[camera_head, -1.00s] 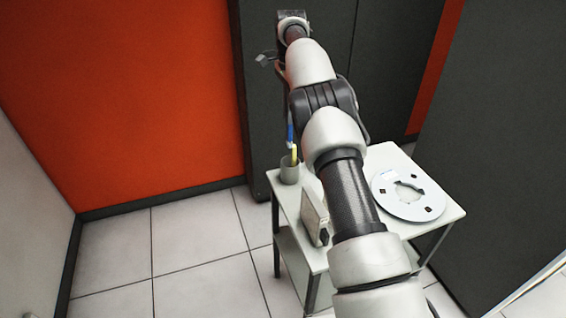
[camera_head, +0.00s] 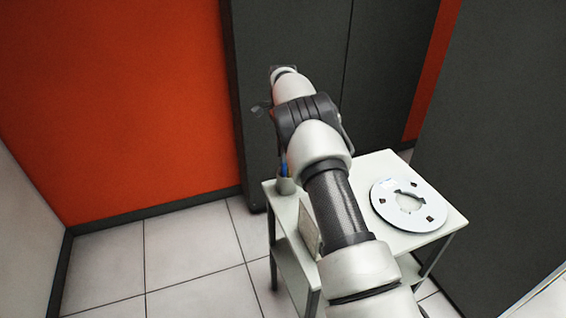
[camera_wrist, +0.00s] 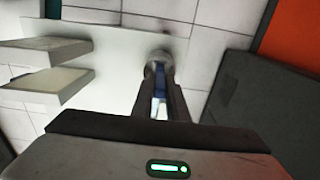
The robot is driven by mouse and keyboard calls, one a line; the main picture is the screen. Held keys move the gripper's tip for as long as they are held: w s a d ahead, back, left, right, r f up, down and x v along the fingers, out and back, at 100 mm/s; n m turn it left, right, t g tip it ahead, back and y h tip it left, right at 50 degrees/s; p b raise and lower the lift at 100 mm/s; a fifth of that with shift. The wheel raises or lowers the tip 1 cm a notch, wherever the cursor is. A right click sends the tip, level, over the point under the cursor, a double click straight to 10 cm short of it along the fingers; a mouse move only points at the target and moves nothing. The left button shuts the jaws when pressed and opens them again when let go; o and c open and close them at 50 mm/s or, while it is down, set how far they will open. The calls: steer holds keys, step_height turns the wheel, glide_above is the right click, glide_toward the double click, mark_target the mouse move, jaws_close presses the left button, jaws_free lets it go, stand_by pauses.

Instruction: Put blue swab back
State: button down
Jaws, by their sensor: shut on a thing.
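The blue swab (camera_wrist: 160,84) is between the two fingers of my gripper (camera_wrist: 162,100) in the wrist view, and the gripper is shut on it. The small grey cup (camera_wrist: 158,57) is right beyond the fingertips, in line with the swab. In the head view a short bit of the blue swab (camera_head: 284,168) shows just above the cup (camera_head: 285,186), beside my arm. Whether the swab's lower end is inside the cup or just above it, I cannot tell. My gripper is mostly hidden behind my arm in the head view.
The cup stands at the left back corner of a white cart (camera_head: 386,240). A pale upright box (camera_head: 308,226) stands in front of it, partly behind my arm. A white reel (camera_head: 431,196) lies on the right. Dark cabinets (camera_head: 285,40) rise behind the cart.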

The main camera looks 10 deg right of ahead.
glide_above(283, 176)
steer(key=f, duration=0.2)
steer(key=w+f, duration=0.1)
steer(key=f, duration=0.1)
steer(key=shift+d+f, duration=0.1)
steer(key=shift+f, duration=0.1)
steer(key=c, duration=1.8)
jaws_free()
steer(key=shift+o, duration=0.3)
steer(key=shift+r, duration=0.15)
